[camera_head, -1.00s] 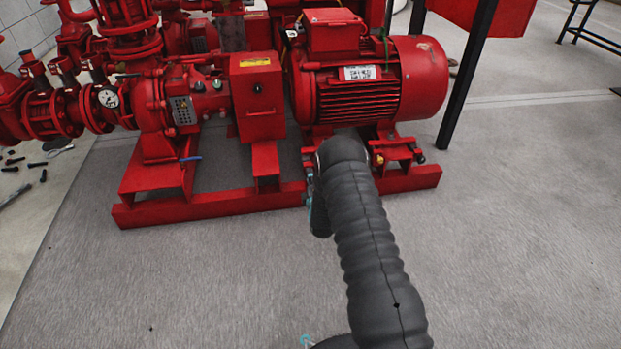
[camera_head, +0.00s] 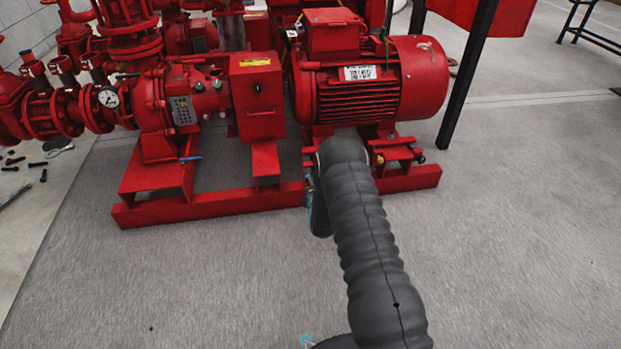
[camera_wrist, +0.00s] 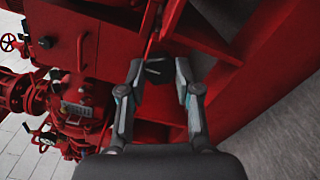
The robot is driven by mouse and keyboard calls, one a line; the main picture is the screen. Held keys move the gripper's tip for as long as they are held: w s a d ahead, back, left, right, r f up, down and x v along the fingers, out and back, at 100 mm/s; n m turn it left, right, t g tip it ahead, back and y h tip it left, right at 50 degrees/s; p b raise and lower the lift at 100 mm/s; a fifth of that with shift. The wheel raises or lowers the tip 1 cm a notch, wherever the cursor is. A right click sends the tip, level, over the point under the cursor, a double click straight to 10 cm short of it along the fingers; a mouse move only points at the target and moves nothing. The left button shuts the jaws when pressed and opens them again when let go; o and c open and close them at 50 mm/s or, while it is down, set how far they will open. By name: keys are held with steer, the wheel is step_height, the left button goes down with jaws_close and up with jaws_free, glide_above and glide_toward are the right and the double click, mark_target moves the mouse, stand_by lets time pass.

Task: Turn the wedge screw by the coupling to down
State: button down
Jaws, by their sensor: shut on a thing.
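In the wrist view my gripper (camera_wrist: 160,66) has its two grey fingers on either side of a small dark piece, the wedge screw (camera_wrist: 155,72), low beside the red base frame. The jaws are closed on it. Its lower part and its marking are hidden, so I cannot tell which way it points. In the head view my arm covers the screw and most of the gripper, in front of the motor's left foot. The red coupling guard (camera_head: 257,97) stands left of the motor (camera_head: 365,85).
The red base frame (camera_head: 215,206) runs along the front of the pumpset. The pump with its gauge (camera_head: 108,98) is at the left. A dark post (camera_head: 468,75) stands right of the motor. Loose bolts lie at far left. The grey floor in front is clear.

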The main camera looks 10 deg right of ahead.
steer(key=c, duration=0.8)
jaws_free()
steer(key=shift+a, duration=0.1)
steer(key=s, duration=1.2)
